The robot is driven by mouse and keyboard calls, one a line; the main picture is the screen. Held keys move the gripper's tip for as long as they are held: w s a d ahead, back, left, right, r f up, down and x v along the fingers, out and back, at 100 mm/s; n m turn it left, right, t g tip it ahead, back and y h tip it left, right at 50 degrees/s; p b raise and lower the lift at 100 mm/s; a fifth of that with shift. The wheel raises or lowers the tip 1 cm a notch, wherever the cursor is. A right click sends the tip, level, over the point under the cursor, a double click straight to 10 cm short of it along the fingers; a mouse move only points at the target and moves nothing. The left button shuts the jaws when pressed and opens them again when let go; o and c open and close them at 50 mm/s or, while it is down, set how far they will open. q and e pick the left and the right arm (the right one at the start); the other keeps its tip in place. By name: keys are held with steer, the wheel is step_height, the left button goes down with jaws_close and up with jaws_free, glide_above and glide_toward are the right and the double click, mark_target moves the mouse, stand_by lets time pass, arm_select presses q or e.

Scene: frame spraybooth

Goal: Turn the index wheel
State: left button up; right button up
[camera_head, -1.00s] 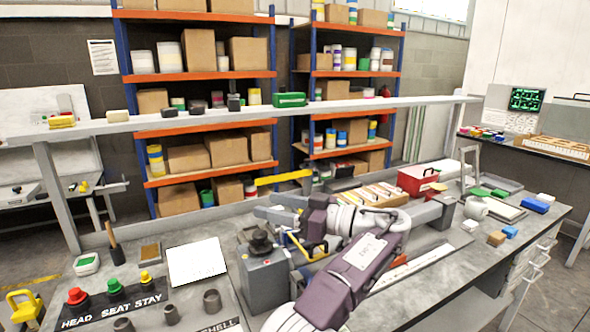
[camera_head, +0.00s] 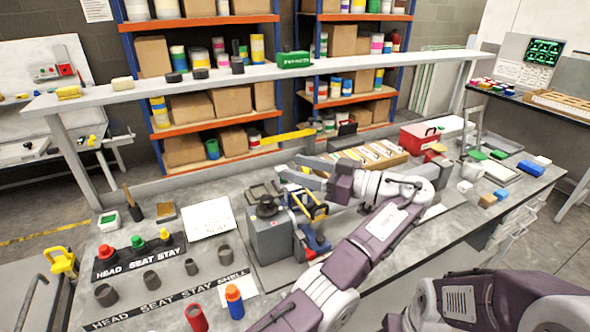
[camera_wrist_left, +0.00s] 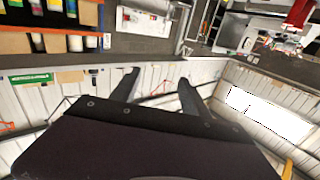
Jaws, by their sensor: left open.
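A grey machine block (camera_head: 268,238) stands on the bench, with a black round knob (camera_head: 267,206) on top. A blue and yellow fixture (camera_head: 308,215) is at its right side, partly behind my arm. I cannot tell for certain which part is the index wheel. My left gripper (camera_head: 296,168) is open and empty, above the bench beyond the machine and apart from the knob. Its two spread fingers (camera_wrist_left: 157,90) also show in the left wrist view, with nothing between them. My right arm shows at lower right, but its gripper is out of view.
Red, green and yellow caps (camera_head: 137,242) sit on a labelled strip at the left. Several grey cups stand before them, with red and blue cylinders (camera_head: 234,300) nearby. A raised shelf rail (camera_head: 210,79) crosses behind. A wooden tray (camera_head: 370,155) and red toolbox (camera_head: 419,138) lie right.

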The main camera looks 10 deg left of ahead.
arm_select(q)
steer(key=w+d+m+t+p, duration=0.2)
steer(key=w+m+p, duration=0.15)
steer(key=m, duration=0.45)
steer(key=m+t+h+p, duration=0.35)
steer(key=m+p, duration=0.85)
steer(key=m, duration=2)
glide_toward(270, 202)
steer(key=x, duration=0.5)
steer(key=shift+w+a+f+t, duration=0.1)
steer(key=shift+w+a+t, duration=0.15)
steer(key=shift+t, duration=0.2)
steer(key=p+x, duration=0.2)
steer(key=x, duration=0.6)
steer(key=shift+a+p, duration=0.1)
steer(key=shift+p, duration=0.2)
steer(key=shift+w+a, duration=0.3)
